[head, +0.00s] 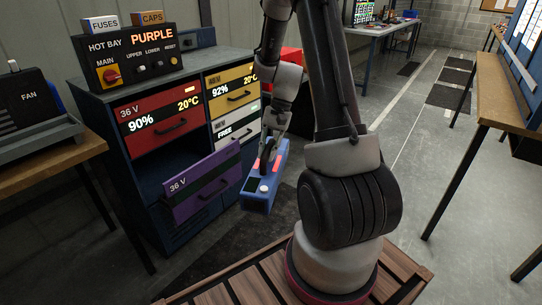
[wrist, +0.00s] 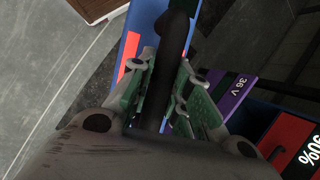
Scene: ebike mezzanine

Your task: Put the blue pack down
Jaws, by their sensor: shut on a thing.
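The blue pack (head: 258,194) hangs in the air in front of the cabinet, long side tilted, with red patches and a pale round knob on it. My gripper (head: 268,158) is shut on its dark handle from above. In the wrist view the blue pack (wrist: 131,45) shows behind the dark handle (wrist: 172,40), with the green-padded fingers (wrist: 160,95) on both sides of the handle. The pack's underside is hidden.
The cabinet (head: 95,150) has a purple 36 V drawer (head: 203,184) pulled out beside the pack. A red drawer (head: 160,122), a yellow drawer (head: 231,88) and a drawer marked FREE (head: 226,128) are shut. A bench (head: 45,160) stands at left; open floor lies at right.

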